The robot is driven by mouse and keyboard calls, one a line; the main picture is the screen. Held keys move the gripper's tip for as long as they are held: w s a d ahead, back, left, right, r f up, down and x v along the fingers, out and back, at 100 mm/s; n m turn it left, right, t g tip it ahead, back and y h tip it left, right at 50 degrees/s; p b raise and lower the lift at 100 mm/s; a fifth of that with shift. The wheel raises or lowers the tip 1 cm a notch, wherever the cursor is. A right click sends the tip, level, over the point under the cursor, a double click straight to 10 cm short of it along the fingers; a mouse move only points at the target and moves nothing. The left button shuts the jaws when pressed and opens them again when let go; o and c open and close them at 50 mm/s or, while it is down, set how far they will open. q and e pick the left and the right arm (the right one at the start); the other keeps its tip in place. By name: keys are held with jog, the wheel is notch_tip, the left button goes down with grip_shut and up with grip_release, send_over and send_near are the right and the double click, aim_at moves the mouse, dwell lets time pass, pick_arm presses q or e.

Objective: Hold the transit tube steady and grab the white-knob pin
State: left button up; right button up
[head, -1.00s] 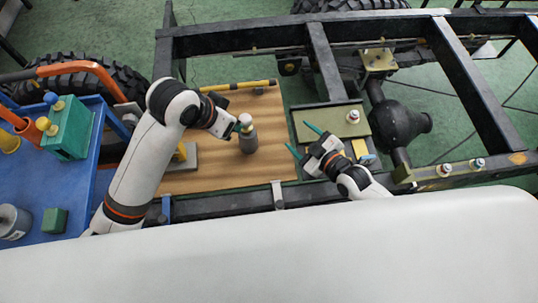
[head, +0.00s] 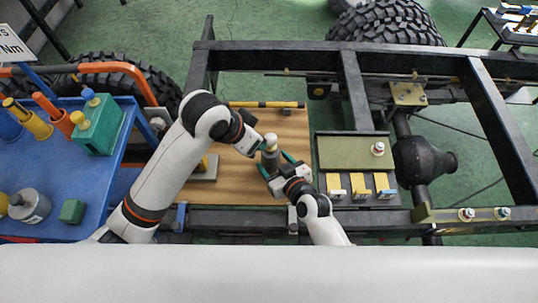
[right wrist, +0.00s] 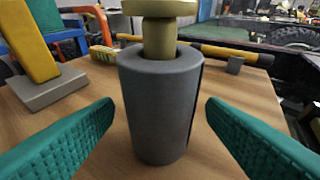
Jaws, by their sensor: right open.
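The transit tube (head: 270,160) is a dark grey cylinder standing upright on the wooden board. A pin with a pale top (head: 270,138) stands in it. In the right wrist view, the tube (right wrist: 160,115) holds a brass-coloured pin (right wrist: 160,37), its top cut off by the frame edge. My right gripper (head: 276,164) is open, with teal fingers on either side of the tube and gaps showing on both sides. My left gripper (head: 257,147) is at the upper left side of the tube, close to the pin; its finger gap and any contact are unclear.
A tray (head: 350,188) with yellow blocks and a white-topped pin (head: 377,149) lies to the right. More pins stand on the frame bracket (head: 485,214). A grey-based yellow block (head: 204,170) and a yellow-black bar (head: 265,105) lie on the board. A blue cart (head: 90,180) is left.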

aim_at(268, 155)
jog(key=shift+x, duration=2.2)
jog(key=c, duration=1.1)
jog(key=shift+c, duration=0.2)
